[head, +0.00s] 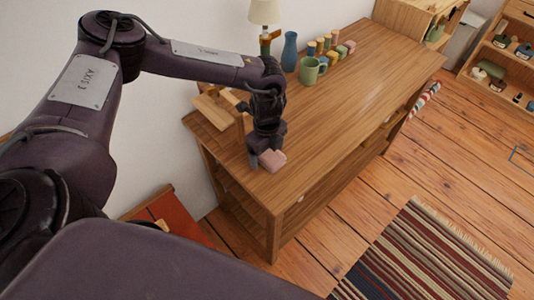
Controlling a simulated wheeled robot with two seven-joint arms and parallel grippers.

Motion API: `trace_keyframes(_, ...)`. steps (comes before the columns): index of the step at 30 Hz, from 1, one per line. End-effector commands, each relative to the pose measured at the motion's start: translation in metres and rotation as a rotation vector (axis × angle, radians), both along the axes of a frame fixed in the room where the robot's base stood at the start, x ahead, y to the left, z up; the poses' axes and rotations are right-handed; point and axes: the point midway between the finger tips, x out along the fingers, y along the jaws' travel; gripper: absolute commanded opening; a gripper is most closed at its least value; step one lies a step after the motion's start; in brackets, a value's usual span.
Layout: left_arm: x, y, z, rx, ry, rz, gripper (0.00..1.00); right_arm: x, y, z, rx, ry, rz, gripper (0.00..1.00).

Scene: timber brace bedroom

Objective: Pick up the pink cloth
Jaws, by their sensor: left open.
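The pink cloth (272,160) is a small folded-looking block on the near left end of the wooden dresser top (340,100). My left gripper (262,158) points down right at the cloth, with its fingers open. One finger shows at the cloth's left side; the other is hard to make out. The cloth seems to rest on the dresser top, and I cannot tell whether the fingers touch it. My right gripper is not in view.
A wooden stand (220,112) is behind my left gripper. A green mug (312,71), a blue vase (289,52), a lamp (265,12) and several coloured blocks (330,47) stand farther back along the wall. The dresser's right half is clear. A striped rug (425,255) lies on the floor.

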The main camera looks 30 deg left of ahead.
Motion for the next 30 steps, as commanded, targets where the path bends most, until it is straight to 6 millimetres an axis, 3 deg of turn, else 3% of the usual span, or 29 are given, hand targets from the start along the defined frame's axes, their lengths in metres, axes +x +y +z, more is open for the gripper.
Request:
trace_keyframes(2,0.0,0.0,0.0,0.0,0.0,0.0,0.82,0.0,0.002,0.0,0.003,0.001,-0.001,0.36)
trace_keyframes(14,0.0,0.0,0.0,0.0,0.0,0.0,0.29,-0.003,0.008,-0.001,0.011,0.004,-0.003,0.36)
trace_keyframes(23,0.0,0.0,0.003,0.0,0.0,0.0,0.29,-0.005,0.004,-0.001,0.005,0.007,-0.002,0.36)
trace_keyframes(30,0.001,0.0,0.029,-0.002,-0.003,0.001,0.29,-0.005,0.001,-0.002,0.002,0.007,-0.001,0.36)
